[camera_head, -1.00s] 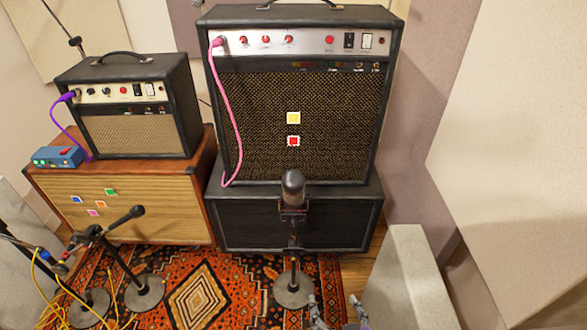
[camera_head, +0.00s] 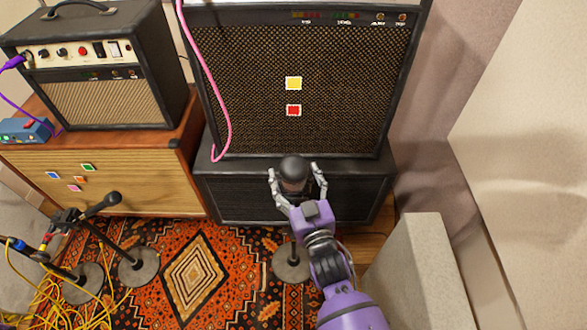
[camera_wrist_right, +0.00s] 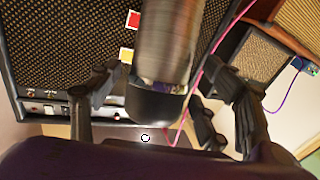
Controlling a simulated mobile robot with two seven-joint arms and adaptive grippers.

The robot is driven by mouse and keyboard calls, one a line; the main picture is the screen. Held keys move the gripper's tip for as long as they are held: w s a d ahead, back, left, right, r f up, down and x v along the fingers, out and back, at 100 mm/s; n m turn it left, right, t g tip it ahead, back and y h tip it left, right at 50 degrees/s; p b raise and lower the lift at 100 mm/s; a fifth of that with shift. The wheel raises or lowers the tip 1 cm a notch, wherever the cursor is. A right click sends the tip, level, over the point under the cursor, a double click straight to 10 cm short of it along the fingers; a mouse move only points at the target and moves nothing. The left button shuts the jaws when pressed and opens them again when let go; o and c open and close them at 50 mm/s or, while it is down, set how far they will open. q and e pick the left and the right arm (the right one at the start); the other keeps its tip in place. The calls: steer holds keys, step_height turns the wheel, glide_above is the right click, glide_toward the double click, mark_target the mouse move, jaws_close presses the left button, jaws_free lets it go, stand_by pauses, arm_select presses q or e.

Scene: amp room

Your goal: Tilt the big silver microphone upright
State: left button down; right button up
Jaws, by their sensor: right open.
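The big silver microphone (camera_head: 293,168) stands in front of the large amp; its dark rounded top shows in the head view. In the wrist view the microphone (camera_wrist_right: 167,45) is large and close, with a brushed metal body and a dark cap. My right gripper (camera_head: 296,180) is open, with its fingers on either side of the microphone. The wrist view also shows the fingers (camera_wrist_right: 163,85) spread left and right of it, with no clear grip. The microphone's lower body and mount are mostly hidden behind my gripper. My left gripper is not in view.
The large amp (camera_head: 300,60) stands on a black cabinet (camera_head: 235,195) behind the microphone. The round stand base (camera_head: 290,265) rests on the patterned rug (camera_head: 195,285). A small microphone (camera_head: 103,203) and yellow cables (camera_head: 50,300) are at left. A grey panel (camera_head: 415,270) stands at right.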

steer(key=shift+w+a, duration=0.15)
steer(key=shift+w, duration=0.5)
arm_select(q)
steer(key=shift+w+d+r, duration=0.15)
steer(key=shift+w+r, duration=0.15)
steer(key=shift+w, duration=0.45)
arm_select(e)
steer(key=shift+w+a, duration=0.1)
steer(key=shift+w, duration=0.3)
steer(key=shift+c, duration=0.4)
